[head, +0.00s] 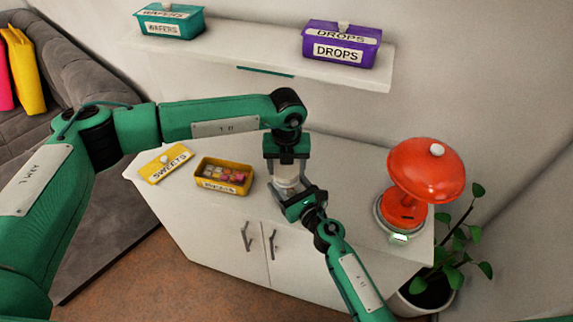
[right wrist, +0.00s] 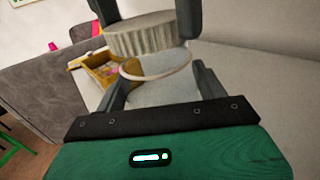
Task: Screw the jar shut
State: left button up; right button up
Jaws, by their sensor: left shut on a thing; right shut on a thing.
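The jar (head: 287,182) stands upright on the white cabinet top, pale and mostly hidden by my grippers. My left gripper (head: 287,165) comes from above and is shut on the grey ribbed lid (right wrist: 142,36). In the right wrist view, its dark fingers sit on both sides of the lid. My right gripper (right wrist: 160,88) is shut around the jar body from the front. A pale ring, seemingly the jar's rim, shows just below the lid.
An open yellow box (head: 224,188) with sweets and its yellow lid (head: 166,164) lie left of the jar. A red lamp (head: 426,180) stands at the right. A shelf (head: 262,58) above holds a teal wafers box (head: 170,24) and a purple drops box (head: 341,46).

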pick_arm(q)
jog(key=shift+f, duration=0.55)
